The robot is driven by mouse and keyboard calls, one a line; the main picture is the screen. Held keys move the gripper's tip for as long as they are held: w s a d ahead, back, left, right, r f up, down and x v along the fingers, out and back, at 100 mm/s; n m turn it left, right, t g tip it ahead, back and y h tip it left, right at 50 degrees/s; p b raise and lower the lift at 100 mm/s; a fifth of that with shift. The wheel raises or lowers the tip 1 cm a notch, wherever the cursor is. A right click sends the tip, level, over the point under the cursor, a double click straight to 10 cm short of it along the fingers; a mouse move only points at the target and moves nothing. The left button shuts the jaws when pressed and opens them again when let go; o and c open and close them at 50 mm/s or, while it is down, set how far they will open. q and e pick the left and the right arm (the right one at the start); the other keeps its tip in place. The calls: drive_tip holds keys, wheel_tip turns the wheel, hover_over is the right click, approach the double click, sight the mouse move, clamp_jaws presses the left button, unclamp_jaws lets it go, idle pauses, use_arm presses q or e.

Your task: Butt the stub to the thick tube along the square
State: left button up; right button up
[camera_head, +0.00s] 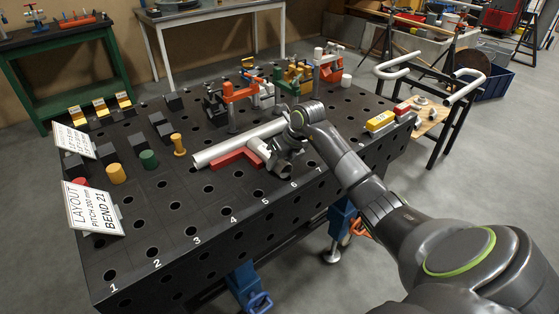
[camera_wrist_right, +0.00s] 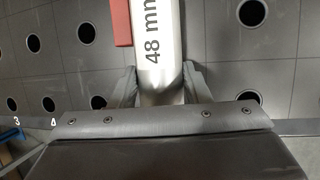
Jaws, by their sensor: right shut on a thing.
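The thick tube (camera_head: 222,150) is a long pale grey pipe lying across the black table. A red square (camera_head: 232,159) lies along its near side. My right gripper (camera_head: 280,163) is low over the table and shut on the stub (camera_head: 260,148), a short pale tube that points crosswise towards the thick tube. In the right wrist view the stub (camera_wrist_right: 160,45), marked "48 mm", lies between the fingers of my right gripper (camera_wrist_right: 160,85), and the red square (camera_wrist_right: 121,22) is just left of it. I cannot tell whether stub and tube touch. My left gripper is not in view.
The black table (camera_head: 190,220) is full of round holes. Orange clamps (camera_head: 240,92) stand behind the tube. A yellow block (camera_head: 380,121) is at right.

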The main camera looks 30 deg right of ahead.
drive_tip(key=shift+w+b, duration=0.35)
drive_tip(key=shift+b, duration=0.05)
idle(0.4)
drive_tip(key=o, duration=1.3)
drive_tip(key=shift+c, duration=0.2)
drive_tip(key=shift+r, duration=0.1)
drive_tip(key=b+v, duration=0.2)
drive_tip(key=v, duration=1.5)
drive_tip(key=shift+r, duration=0.1)
